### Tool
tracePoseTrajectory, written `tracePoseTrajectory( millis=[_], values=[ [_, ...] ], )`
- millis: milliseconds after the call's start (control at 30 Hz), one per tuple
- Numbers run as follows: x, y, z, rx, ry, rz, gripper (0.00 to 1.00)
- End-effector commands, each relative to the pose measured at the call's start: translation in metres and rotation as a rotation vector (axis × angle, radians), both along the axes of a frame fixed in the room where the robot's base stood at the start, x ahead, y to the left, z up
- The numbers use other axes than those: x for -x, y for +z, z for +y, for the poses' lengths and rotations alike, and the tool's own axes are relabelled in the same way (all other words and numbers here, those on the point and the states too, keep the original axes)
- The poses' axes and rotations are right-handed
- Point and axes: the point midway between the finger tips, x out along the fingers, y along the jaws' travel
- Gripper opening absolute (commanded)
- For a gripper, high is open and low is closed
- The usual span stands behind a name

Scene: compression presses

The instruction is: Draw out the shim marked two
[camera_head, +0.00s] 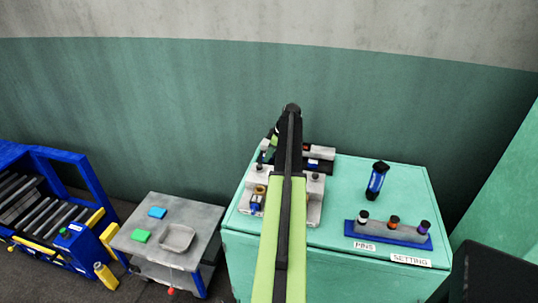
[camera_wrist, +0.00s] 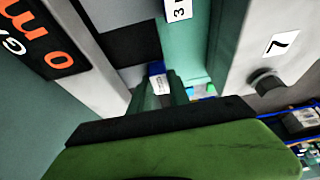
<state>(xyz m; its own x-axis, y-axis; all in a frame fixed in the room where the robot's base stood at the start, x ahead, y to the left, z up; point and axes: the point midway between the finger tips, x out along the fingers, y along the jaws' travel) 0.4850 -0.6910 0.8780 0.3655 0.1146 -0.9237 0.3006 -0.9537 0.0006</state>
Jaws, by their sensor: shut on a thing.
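My gripper (camera_wrist: 160,92) shows in the wrist view as two dark green fingers. They are closed on a small blue piece (camera_wrist: 157,70) with a white label. The label's mark is too small to read, so I cannot tell whether this is the shim marked two. A white tag reading 3 (camera_wrist: 178,9) is above it, and a tag reading 7 (camera_wrist: 281,44) is on a pale grey block (camera_wrist: 240,60) to the right. In the head view my arm hides much of the grey press (camera_head: 313,205) on the green cabinet, and the held piece cannot be made out there.
The green cabinet (camera_head: 340,240) also bears a blue rack (camera_head: 385,238) of several pins and a blue and black upright part (camera_head: 376,182). A grey cart (camera_head: 190,215) with blue and green blocks is at left. The cabinet's back right is clear.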

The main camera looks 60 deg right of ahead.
Motion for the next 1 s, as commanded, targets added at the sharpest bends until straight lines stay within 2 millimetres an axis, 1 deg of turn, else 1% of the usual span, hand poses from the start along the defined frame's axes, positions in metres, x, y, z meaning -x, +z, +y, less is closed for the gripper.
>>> tracePoseTrajectory(
  millis=[100,200,267,500,533,667,700,1000],
  values=[
    [0.007,0.000,0.021,-0.001,0.000,0.001,0.00],
    [0.012,0.000,0.036,-0.001,0.000,0.001,0.00],
    [0.013,0.000,0.039,-0.001,0.000,0.001,0.00],
    [0.013,-0.001,0.039,-0.004,0.002,0.005,0.00],
    [0.013,-0.001,0.039,-0.005,0.003,0.005,0.25],
    [0.013,-0.001,0.039,-0.004,0.002,0.003,0.42],
    [0.012,-0.001,0.039,-0.004,0.002,0.003,0.45],
    [0.012,0.001,0.038,-0.001,0.001,0.002,0.45]
  ],
)
